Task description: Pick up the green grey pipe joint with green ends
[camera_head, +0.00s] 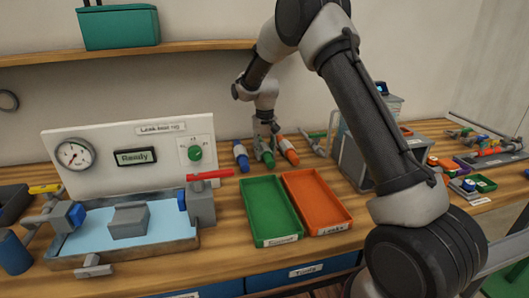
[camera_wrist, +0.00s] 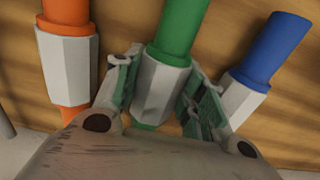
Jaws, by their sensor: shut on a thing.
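The grey pipe joint with green ends (camera_head: 267,158) lies on the wooden bench at the back, between a blue-ended joint and an orange-ended joint. In the wrist view the green-ended joint (camera_wrist: 165,75) shows its grey faceted middle between my two fingers. My gripper (camera_wrist: 155,85) is shut on that grey middle, with one finger on each side. In the head view my gripper (camera_head: 264,134) reaches down onto the joint from above. The joint's near end is mostly hidden by my gripper in the wrist view.
The blue-ended joint (camera_head: 241,156) and orange-ended joint (camera_head: 287,150) lie close on either side. A green tray (camera_head: 251,183) and an orange tray (camera_head: 344,208) stand in front. The leak test rig (camera_head: 100,150) is at left, a grey box (camera_head: 352,160) at right.

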